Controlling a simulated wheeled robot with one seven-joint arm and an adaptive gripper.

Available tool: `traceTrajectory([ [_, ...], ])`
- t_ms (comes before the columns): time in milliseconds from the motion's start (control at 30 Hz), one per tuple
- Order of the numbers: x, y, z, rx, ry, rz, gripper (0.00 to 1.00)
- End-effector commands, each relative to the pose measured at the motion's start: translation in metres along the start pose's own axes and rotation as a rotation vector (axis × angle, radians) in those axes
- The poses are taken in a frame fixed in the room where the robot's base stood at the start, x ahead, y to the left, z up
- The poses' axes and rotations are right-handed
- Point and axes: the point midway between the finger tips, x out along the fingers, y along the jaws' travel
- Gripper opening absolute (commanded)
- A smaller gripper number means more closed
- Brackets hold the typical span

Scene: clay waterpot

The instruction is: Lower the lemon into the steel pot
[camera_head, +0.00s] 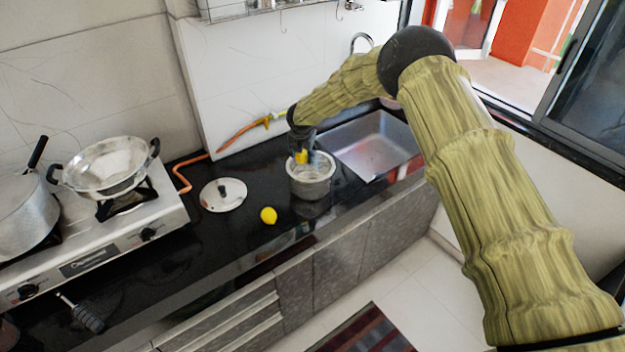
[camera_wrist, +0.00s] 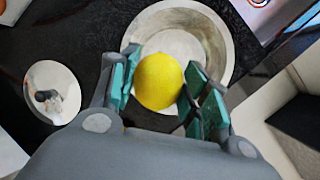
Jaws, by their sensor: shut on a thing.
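The steel pot (camera_head: 311,186) stands upright and open on the black counter beside the sink. My gripper (camera_head: 302,149) points down over the pot's mouth, shut on a yellow lemon (camera_head: 301,158). In the wrist view the lemon (camera_wrist: 159,80) sits between the teal finger pads of my gripper (camera_wrist: 160,92). It overlaps the near left part of the pot's opening, and the pot's rim (camera_wrist: 228,48) shows behind it. The lemon seems to be at or a little above rim height; its exact depth is hard to tell.
A second lemon (camera_head: 268,215) lies on the counter left of the pot. A round lid (camera_head: 222,194) lies further left, near the stove (camera_head: 95,245) with its pans. The sink (camera_head: 368,142) is right of the pot. An orange hose (camera_head: 240,132) runs behind.

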Motion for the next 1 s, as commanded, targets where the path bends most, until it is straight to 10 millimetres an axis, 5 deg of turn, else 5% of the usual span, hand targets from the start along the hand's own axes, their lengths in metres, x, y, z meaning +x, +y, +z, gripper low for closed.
traceTrajectory([
  [1000, 0.015, -0.003, -0.006, 0.000, -0.001, 0.000, 0.21],
])
